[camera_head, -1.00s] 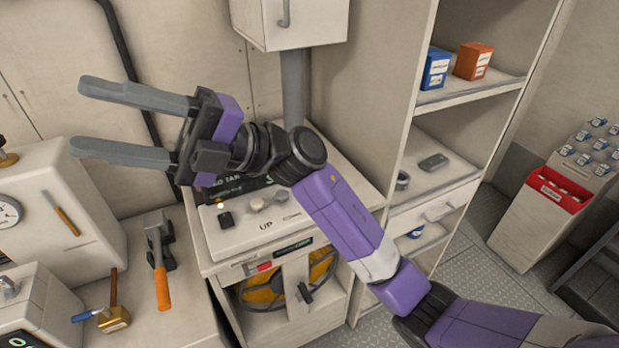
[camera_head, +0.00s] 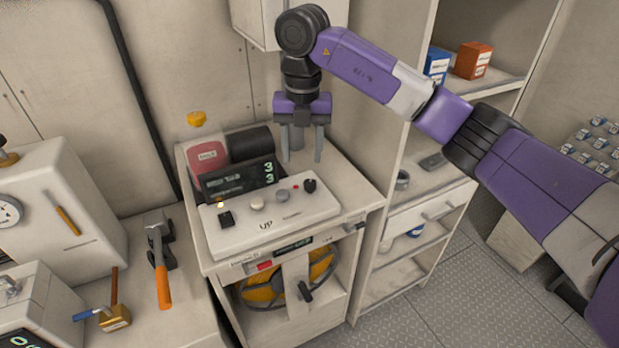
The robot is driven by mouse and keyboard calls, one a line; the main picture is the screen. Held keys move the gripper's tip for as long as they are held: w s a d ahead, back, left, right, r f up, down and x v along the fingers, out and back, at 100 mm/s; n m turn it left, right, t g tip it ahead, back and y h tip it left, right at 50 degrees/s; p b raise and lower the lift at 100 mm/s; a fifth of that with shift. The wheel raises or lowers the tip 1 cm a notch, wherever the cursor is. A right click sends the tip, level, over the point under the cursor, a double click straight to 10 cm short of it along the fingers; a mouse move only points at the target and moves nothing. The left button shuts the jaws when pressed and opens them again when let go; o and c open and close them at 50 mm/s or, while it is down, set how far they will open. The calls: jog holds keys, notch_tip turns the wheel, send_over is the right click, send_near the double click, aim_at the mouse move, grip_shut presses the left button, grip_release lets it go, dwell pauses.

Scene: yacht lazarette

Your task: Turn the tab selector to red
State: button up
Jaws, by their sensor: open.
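The light control panel (camera_head: 285,225) on the cabinet top has a dark display (camera_head: 238,178) showing two green digits. At the panel's right end is a black knob (camera_head: 310,185) with a small red mark beside it; it looks like the tab selector, but I cannot read its label or setting. My gripper (camera_head: 301,158) points down, open and empty. In the picture its fingertips are just above the black knob and apart from it. I cannot tell the exact depth between them.
Beside the black knob are a grey knob (camera_head: 283,196), a pale knob (camera_head: 256,201) and a black switch (camera_head: 226,219). A red box (camera_head: 207,160) and a black cylinder (camera_head: 250,143) stand behind the display.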

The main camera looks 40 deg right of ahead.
aim_at(310, 182)
jog(key=shift+s+d+m, duration=0.4)
jog(key=shift+s+d, duration=0.05)
jog(key=shift+s, duration=0.1)
jog(key=shift+s+g, duration=0.1)
jog(key=shift+g, duration=0.2)
jog(key=shift+f+p, duration=0.7)
jog(key=shift+f, duration=3.15)
grip_shut()
